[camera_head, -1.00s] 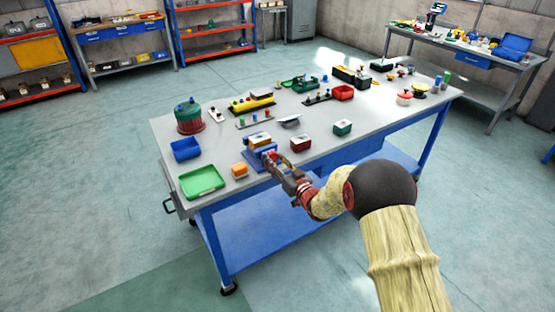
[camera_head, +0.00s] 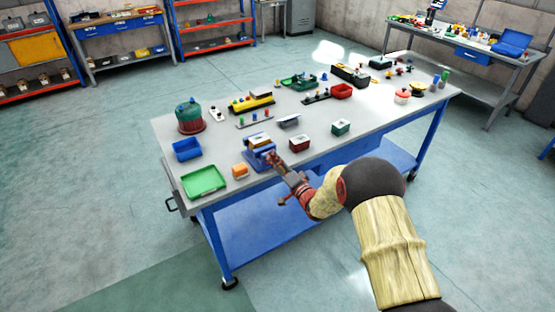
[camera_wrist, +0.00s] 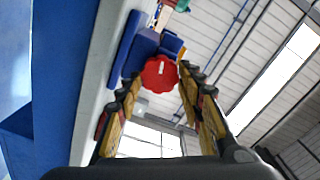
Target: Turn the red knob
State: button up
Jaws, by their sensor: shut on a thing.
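The red knob (camera_wrist: 160,73) is a round, scalloped disc with a small white mark on its face. It sits on the front of a blue block-like device (camera_wrist: 138,48), which stands near the front edge of the table in the head view (camera_head: 256,156). My gripper (camera_wrist: 158,84) has its yellow-and-black fingers on either side of the knob and is shut on it. In the head view my gripper (camera_head: 277,162) reaches the device from the front right and mostly hides the knob.
On the grey table (camera_head: 225,215), a green tray (camera_head: 203,182), a blue bin (camera_head: 186,149) and an orange block (camera_head: 240,170) lie left of the device. A red box (camera_head: 299,143) and a green box (camera_head: 341,127) stand to its right.

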jog(key=m+p, duration=0.1)
jog(key=m, duration=0.3)
jog(key=shift+a+r+p, duration=0.1)
jog(key=shift+r+p, duration=0.05)
jog(key=shift+p, duration=0.2)
jog(key=m+p, duration=0.1)
jog(key=m, duration=0.3)
jog(key=shift+m, duration=0.3)
jog(key=shift+r+p, duration=0.15)
jog(key=shift+p, duration=0.15)
jog(key=o, duration=0.9)
jog(key=shift+a, duration=0.15)
jog(key=shift+c, duration=0.2)
jog(key=o, duration=0.3)
jog(key=shift+f, duration=0.2)
jog(key=shift+d+m, duration=0.2)
jog(key=shift+m, duration=0.1)
jog(key=shift+s+d, duration=0.15)
jog(key=shift+s, duration=0.05)
jog(key=v, duration=1.1)
jog(key=shift+s, duration=0.25)
